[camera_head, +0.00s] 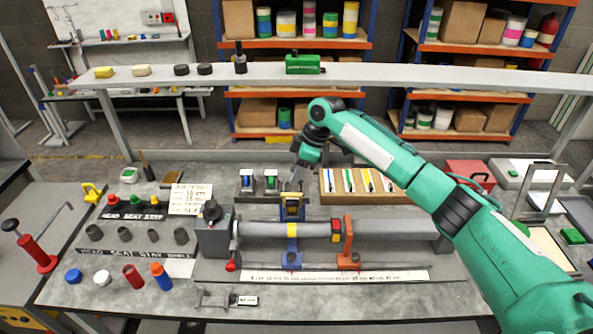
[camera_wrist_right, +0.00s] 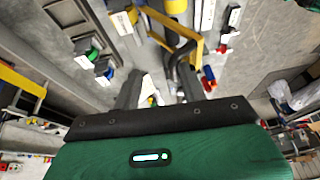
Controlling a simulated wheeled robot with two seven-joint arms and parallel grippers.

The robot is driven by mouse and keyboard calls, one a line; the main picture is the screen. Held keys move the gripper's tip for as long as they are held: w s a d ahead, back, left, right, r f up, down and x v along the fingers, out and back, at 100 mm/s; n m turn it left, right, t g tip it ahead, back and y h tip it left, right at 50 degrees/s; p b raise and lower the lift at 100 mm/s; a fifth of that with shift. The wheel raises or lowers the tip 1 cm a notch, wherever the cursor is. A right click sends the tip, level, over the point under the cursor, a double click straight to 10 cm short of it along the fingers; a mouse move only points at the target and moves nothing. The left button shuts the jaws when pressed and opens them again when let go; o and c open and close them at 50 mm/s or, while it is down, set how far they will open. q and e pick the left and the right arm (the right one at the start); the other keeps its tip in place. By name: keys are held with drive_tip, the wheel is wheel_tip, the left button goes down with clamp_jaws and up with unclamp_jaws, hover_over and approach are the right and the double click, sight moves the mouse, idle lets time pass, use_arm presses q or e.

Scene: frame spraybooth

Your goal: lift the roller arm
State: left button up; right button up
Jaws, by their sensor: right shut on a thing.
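The roller arm (camera_head: 292,208), a dark piece with yellow parts, stands upright above the blue bracket (camera_head: 292,238) on the grey tube fixture. My right gripper (camera_head: 295,184) reaches down to its top from above and is shut on it. In the right wrist view my right gripper's two dark fingers (camera_wrist_right: 158,88) point away from me, with the yellow frame of the roller arm (camera_wrist_right: 196,48) just beyond. The exact contact is hidden. I cannot tell whether the roller arm is clear of the tube. My left gripper is not in view.
A red bracket (camera_head: 347,240) stands on the tube to the right. A grey headstock (camera_head: 213,235) is at its left end. A wooden tray (camera_head: 325,197) with coloured strips lies behind. Cups and caps crowd the left side. A long shelf (camera_head: 400,76) crosses behind.

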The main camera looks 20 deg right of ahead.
drive_tip(key=shift+w+d, duration=0.1)
drive_tip(key=shift+d, duration=0.05)
drive_tip(key=b+v, duration=0.5)
drive_tip(key=v, duration=0.8)
drive_tip(key=shift+r, duration=0.4)
